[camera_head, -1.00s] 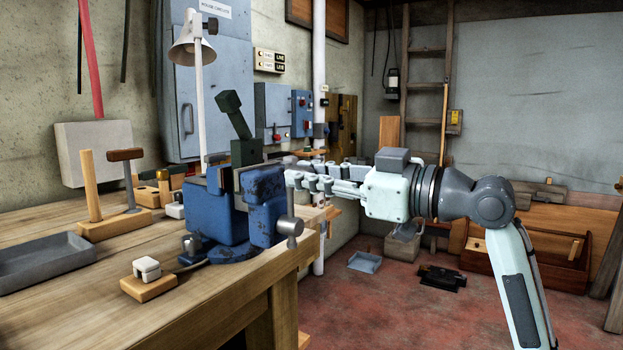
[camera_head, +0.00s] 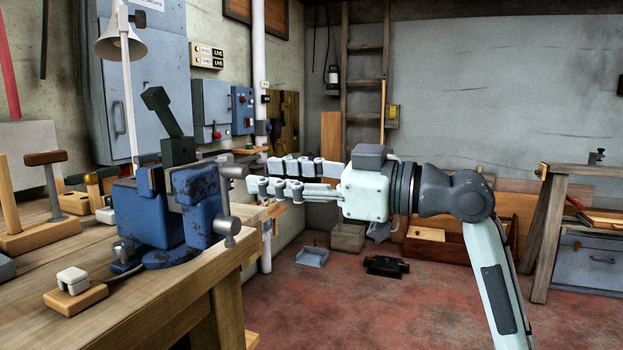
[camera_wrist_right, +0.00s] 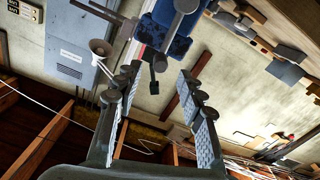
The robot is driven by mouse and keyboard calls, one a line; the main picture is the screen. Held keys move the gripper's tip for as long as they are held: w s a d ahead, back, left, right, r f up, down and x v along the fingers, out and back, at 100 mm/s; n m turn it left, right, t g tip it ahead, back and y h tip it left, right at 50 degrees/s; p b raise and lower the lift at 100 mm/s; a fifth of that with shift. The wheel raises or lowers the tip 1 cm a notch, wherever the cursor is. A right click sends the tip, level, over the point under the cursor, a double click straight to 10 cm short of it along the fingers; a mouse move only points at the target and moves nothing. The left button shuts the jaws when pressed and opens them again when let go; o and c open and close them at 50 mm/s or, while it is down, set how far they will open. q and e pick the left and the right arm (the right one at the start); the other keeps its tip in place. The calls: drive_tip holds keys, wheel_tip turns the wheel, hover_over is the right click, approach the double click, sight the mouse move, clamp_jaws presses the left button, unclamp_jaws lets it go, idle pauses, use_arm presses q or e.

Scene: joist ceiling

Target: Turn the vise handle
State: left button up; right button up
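The blue vise (camera_head: 141,214) is mounted at the bench edge in the head view. Its handle, a grey bar with round ends (camera_head: 228,228), stands roughly upright in front of the worn blue front jaw (camera_head: 196,212). My right gripper (camera_head: 260,176) comes in from the right, just right of the handle's upper end. My left gripper is out of view.
The wooden bench (camera_head: 140,298) fills the lower left, holding a white piece on a wooden block (camera_head: 73,282) and a wooden stand with upright pegs. A lamp (camera_head: 121,45) rises behind the vise. Red floor (camera_head: 390,305) is open below my right arm.

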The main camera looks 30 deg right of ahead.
drive_tip(key=v, duration=0.6)
drive_tip(key=shift+s+d, duration=0.15)
drive_tip(key=shift+s, duration=0.05)
drive_tip(key=shift+f, duration=0.1)
drive_tip(key=w+d+f+m+g+h, duration=0.1)
drive_tip(key=w+d+f+m+h, duration=0.15)
drive_tip(key=f, duration=0.85)
drive_tip(key=w+d+f+m+g+h, duration=0.1)
drive_tip(key=w+f+m+g+h, duration=0.15)
drive_tip(key=f, duration=0.85)
drive_tip(key=w+d+f+m+g+h, duration=0.1)
drive_tip(key=w+d+f+m+h, duration=0.15)
drive_tip(key=f, duration=0.95)
drive_tip(key=s+a+f+g+h, duration=0.1)
drive_tip(key=s+f+g, duration=0.1)
drive_tip(key=s+f, duration=0.5)
drive_tip(key=s+a+f+m+g+h, duration=0.1)
drive_tip(key=s+f+g+h, duration=0.1)
drive_tip(key=s+f, duration=0.5)
drive_tip(key=s+a+f+g+h, duration=0.1)
drive_tip(key=s+f, duration=0.6)
drive_tip(key=f, duration=0.9)
drive_tip(key=shift+s+a+f+g+h, duration=0.25)
drive_tip(key=shift+a+f+g+h, duration=0.2)
drive_tip(key=shift+g, duration=0.4)
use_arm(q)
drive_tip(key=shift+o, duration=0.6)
use_arm(e)
drive_tip(key=shift+r, duration=0.1)
